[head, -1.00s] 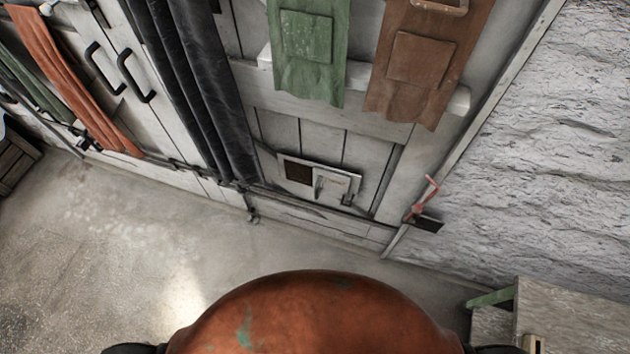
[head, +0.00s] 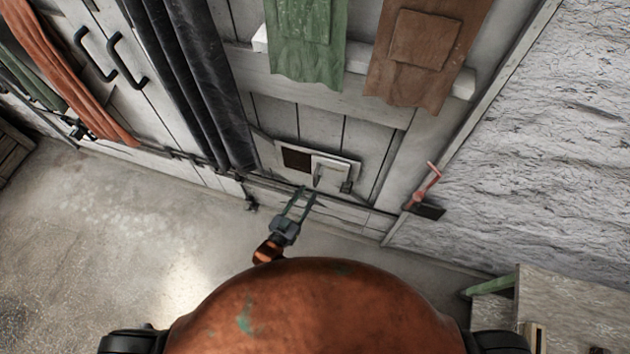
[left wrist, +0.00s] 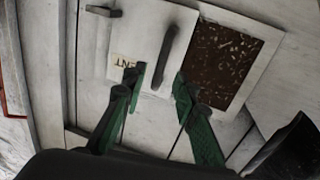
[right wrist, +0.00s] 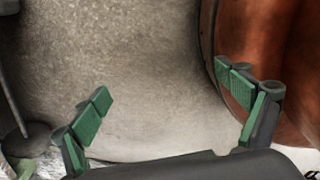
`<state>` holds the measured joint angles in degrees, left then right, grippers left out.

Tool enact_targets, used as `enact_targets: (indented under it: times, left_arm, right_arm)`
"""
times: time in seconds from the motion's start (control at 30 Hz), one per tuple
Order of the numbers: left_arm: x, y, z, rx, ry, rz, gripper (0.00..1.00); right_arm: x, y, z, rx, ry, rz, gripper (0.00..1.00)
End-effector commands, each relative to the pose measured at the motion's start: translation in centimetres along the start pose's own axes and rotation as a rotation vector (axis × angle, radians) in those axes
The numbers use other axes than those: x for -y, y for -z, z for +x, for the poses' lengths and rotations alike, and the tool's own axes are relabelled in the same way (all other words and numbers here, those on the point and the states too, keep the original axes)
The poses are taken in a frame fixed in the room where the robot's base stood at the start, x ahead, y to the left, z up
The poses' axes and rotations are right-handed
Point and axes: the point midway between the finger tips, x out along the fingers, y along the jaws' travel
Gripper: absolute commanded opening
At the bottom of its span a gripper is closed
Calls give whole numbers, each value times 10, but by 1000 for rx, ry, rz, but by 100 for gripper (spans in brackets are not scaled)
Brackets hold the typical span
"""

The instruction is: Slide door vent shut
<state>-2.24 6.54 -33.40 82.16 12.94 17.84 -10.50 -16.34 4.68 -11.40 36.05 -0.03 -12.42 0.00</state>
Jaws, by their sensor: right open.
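The door vent is a pale framed panel low on the grey door. Its dark mesh opening (head: 297,158) is uncovered at the left, and its sliding plate (head: 334,168) sits to the right. In the left wrist view the plate (left wrist: 135,38) carries a partly hidden label and a dark bar handle (left wrist: 166,55); the mesh (left wrist: 220,65) lies right of it. My left gripper (head: 307,191) is open just below the vent. Its green fingertips (left wrist: 157,80) flank the handle's lower end in that view; I cannot tell contact. My right gripper (right wrist: 163,85) is open and empty.
Black drapes (head: 200,85) hang left of the vent. Green (head: 305,45) and brown (head: 420,55) cloths hang above it. A red-handled tool (head: 425,188) is on the right. A table (head: 575,300) stands lower right. The floor (head: 110,240) at left is clear.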

Motion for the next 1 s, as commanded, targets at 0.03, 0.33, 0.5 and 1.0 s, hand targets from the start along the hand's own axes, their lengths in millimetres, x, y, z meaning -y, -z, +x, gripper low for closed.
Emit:
enact_targets:
  times: [0.03, 0.33, 0.5, 1.0]
  left_arm:
    - [0, -1, 8, 0, 0, -1, 27]
    - [1, -3, 53, 3, 1, 0, 27]
    - [1, -3, 66, 4, 1, 0, 27]
    - [1, -3, 67, 5, 2, 0, 13]
  right_arm:
    - [1, -4, 2, 6, 1, 1, 92]
    - [5, -35, 8, 46, 5, 7, 92]
    - [6, -36, 10, 47, 6, 7, 92]
    - [6, -22, 11, 29, 6, 4, 92]
